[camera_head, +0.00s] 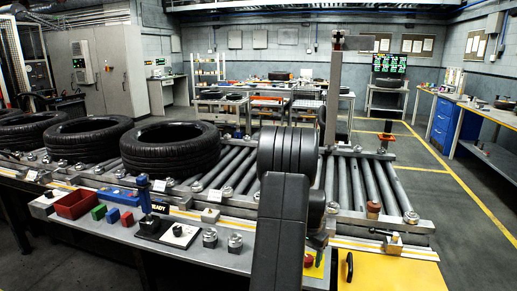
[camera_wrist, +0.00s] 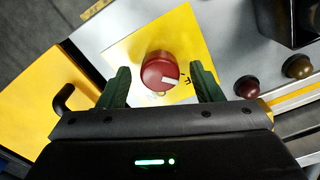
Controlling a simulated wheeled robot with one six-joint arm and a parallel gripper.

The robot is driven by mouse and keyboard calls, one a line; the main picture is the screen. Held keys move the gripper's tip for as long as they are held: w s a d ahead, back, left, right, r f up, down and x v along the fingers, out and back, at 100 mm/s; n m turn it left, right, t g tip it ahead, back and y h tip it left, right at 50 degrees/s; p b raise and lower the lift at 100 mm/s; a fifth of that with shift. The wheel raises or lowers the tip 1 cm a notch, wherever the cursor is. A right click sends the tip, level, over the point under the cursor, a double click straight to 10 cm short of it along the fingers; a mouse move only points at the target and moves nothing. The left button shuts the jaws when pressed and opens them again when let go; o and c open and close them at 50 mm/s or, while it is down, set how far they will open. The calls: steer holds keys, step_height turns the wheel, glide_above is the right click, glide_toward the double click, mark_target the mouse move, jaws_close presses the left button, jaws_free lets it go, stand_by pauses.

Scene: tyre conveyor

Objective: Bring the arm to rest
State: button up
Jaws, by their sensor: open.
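My gripper (camera_wrist: 160,68) is open in the wrist view, with its two dark green fingers spread apart. A red rotary knob (camera_wrist: 158,72) with a white pointer mark shows between the fingers. It sits on a yellow plate (camera_wrist: 133,38). The fingers look apart from the knob, with a gap on both sides; the height between them cannot be told.
Several tyres, the nearest one (camera_head: 170,147) at left, lie on the roller conveyor (camera_head: 345,185). A red bin (camera_head: 76,204), a blue block (camera_head: 127,219) and metal parts stand on the front ledge. A black handle (camera_wrist: 68,97) is left of my gripper. Floor at right is open.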

steer(key=m+p, duration=0.1)
steer(key=m, duration=0.5)
stand_by(0.7)
